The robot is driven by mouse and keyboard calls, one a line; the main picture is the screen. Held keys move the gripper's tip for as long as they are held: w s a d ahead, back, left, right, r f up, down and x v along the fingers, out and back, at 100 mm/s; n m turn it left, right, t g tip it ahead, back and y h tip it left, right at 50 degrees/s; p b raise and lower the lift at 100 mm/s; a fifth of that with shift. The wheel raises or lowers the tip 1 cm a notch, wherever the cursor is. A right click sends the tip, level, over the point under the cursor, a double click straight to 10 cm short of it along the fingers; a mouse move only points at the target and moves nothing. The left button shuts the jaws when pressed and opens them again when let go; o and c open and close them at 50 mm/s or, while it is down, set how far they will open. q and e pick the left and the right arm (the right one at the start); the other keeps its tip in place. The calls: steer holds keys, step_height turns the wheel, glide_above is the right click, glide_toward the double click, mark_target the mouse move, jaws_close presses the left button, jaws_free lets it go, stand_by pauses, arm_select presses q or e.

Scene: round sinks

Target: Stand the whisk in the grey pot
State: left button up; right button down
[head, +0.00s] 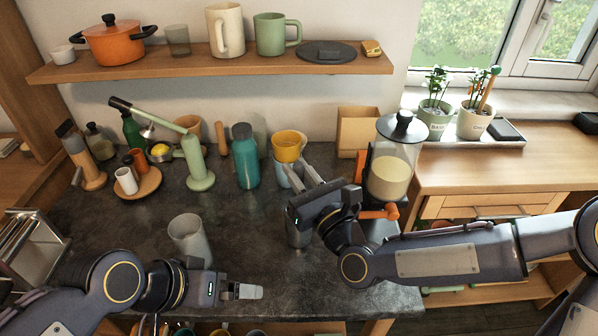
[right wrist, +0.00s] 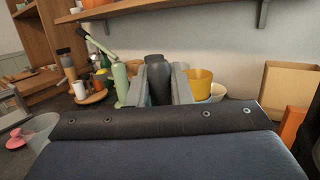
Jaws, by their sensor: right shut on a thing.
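My right gripper (head: 302,174) reaches over the counter, its fingers pointing toward the wall. In the right wrist view a dark grey, handle-like piece, taken to be the whisk (right wrist: 158,82), is between its two fingers. Its lower part is hidden behind the gripper body, and no wires show. The light grey pot (head: 190,240) stands upright on the counter, left of the right gripper and just behind my left gripper; it also shows at the left in the right wrist view (right wrist: 42,128). My left gripper (head: 250,292) is low over the front counter; its finger gap is unclear.
A teal bottle (head: 245,160), yellow mug (head: 288,145) and green lever-armed stand (head: 197,165) are at the back. A lidded jar (head: 392,165) stands right. The counter between grey pot and metal vessel is clear.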

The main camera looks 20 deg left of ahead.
steer(key=shift+f+b, duration=0.6)
steer(key=shift+b, duration=0.1)
steer(key=c, duration=1.2)
jaws_free()
steer(key=shift+c, duration=0.2)
